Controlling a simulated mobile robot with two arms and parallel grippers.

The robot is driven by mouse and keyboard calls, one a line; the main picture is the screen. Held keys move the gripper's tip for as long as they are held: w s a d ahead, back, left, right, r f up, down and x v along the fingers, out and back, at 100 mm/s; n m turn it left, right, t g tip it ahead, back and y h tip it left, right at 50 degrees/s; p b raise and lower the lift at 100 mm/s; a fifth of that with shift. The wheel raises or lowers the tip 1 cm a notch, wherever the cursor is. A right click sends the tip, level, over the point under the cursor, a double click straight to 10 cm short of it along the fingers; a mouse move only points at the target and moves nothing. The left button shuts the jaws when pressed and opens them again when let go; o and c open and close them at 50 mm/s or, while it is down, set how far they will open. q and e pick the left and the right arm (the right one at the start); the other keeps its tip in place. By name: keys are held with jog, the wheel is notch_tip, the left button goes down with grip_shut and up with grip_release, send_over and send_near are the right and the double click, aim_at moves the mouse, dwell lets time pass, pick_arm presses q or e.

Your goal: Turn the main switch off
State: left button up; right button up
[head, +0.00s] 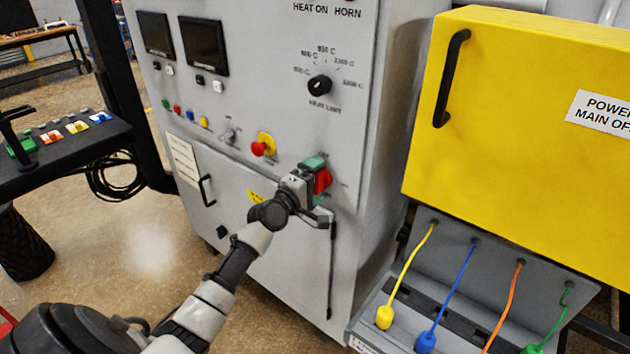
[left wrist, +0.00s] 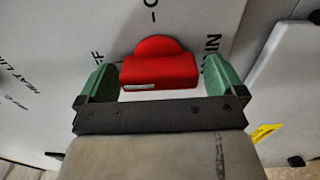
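The main switch is a red rotary handle (head: 322,181) on the front of the grey furnace cabinet, near its right edge. My left gripper (head: 318,180) is at the switch, with green-padded fingers. In the left wrist view the red handle (left wrist: 160,66) sits between the two open fingers (left wrist: 160,84). Small gaps show between the handle and each finger, so it does not look gripped. Part of the panel lettering around the switch is hidden by the fingers. My right gripper is not in view.
The grey cabinet (head: 275,60) also carries a red emergency button on yellow (head: 263,145), a black rotary knob (head: 320,86) and a door handle (head: 206,190). A yellow box (head: 520,110) with coloured cables below stands at right. A black table (head: 60,145) is at left.

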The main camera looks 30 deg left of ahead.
pick_arm(q)
jog(key=s+b, duration=0.2)
jog(key=s, duration=0.8)
jog(key=shift+s+a, duration=0.4)
